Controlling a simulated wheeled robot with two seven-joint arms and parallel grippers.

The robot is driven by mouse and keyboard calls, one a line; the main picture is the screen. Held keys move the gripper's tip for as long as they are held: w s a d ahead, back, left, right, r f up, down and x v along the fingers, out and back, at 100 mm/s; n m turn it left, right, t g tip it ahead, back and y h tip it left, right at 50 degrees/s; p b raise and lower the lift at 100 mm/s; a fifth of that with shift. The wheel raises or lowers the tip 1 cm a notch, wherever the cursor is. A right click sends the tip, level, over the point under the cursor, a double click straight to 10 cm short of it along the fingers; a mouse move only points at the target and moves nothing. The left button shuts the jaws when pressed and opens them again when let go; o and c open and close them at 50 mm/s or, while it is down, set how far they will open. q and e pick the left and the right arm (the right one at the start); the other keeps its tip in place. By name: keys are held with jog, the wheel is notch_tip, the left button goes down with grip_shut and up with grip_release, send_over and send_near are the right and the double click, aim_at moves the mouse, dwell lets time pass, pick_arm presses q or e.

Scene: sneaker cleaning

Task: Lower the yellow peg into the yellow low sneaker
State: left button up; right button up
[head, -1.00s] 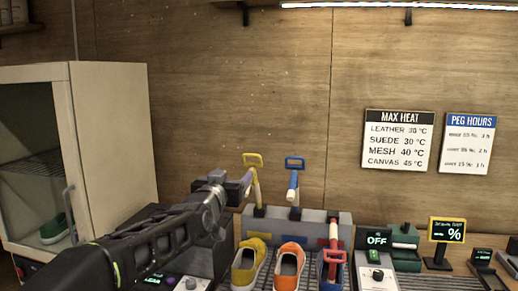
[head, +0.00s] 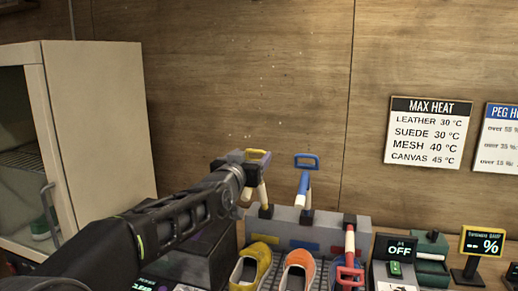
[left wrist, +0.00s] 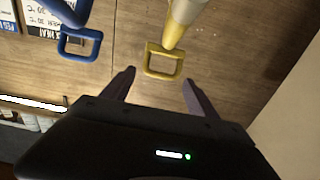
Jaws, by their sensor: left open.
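The yellow peg (head: 262,192) stands upright in the grey rack behind the shoes, its yellow handle at the top. In the left wrist view its yellow loop handle (left wrist: 164,62) lies just beyond and between the fingertips. My left gripper (left wrist: 155,82) is open and empty; in the head view the gripper (head: 246,170) is beside the handle and partly covers it. The yellow low sneaker (head: 250,267) sits on the ribbed tray in front of the rack, its opening facing up and empty. My right gripper is not in view.
A blue peg (head: 304,182) stands in the rack to the right. An orange sneaker (head: 298,270) and a blue sneaker with a red peg (head: 350,250) stand beside the yellow one. A glass-door cabinet (head: 100,130) is at left.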

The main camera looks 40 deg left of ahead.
aim_at(255, 151)
pick_arm(q)
jog(key=p+x, duration=0.3)
jog(key=x, duration=0.3)
jog(key=shift+w+a+r+p, duration=0.15)
jog(key=shift+w+a+p, duration=0.05)
jog(key=shift+w+p, duration=0.1)
jog(key=shift+w+a, duration=0.1)
jog(key=shift+w, duration=0.3)
grip_shut()
